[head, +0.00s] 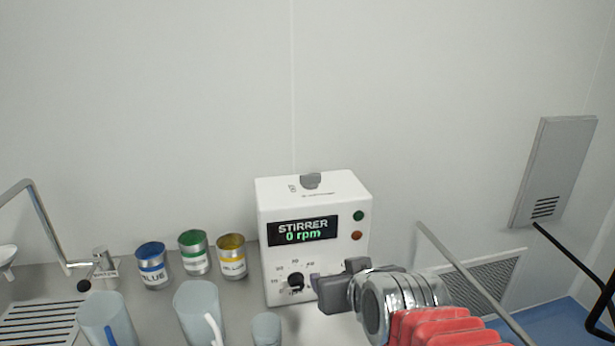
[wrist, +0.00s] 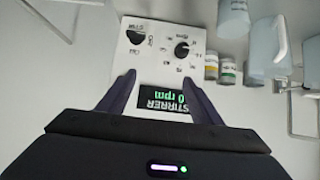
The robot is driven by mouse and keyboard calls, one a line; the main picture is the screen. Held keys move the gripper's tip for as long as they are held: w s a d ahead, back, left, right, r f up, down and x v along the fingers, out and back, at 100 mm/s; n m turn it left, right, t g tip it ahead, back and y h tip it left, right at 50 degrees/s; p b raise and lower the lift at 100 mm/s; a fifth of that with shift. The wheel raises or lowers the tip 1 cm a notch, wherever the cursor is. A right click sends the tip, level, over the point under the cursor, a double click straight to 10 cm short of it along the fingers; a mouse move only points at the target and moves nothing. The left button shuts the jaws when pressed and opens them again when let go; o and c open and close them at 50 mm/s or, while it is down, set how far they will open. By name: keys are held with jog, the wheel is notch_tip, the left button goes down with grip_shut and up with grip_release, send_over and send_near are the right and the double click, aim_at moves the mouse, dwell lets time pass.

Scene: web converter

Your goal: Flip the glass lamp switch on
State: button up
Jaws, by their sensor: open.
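No lamp and no switch clearly marked for one can be made out. A white stirrer box (head: 315,255) stands against the back wall, its display (head: 303,231) reading "STIRRER 0 rpm". Its front has a black dial (head: 296,281), also in the wrist view (wrist: 182,50). A dark half-round control (wrist: 136,36) sits beside that dial in the wrist view, with small labels. A grey knob (head: 310,181) is on the box top. My gripper (head: 332,283) is open and empty in front of the box's lower right; its fingers (wrist: 158,78) frame the panel and hide part of it in the head view.
Blue (head: 153,265), green (head: 195,252) and yellow (head: 232,257) labelled tins stand left of the box. Pale jugs (head: 198,312) stand at the front. A tap (head: 101,262) is at far left. A metal rail (head: 470,280) slants down at right. A wall panel (head: 555,170) hangs at right.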

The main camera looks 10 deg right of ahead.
jog(key=w+r+t, duration=0.3)
jog(key=w+r, duration=0.1)
jog(key=w, duration=0.2)
jog(key=t, duration=0.4)
send_near(311, 177)
jog(key=shift+s, duration=1.55)
jog(key=shift+w, duration=6.9)
jog(key=shift+c, duration=0.3)
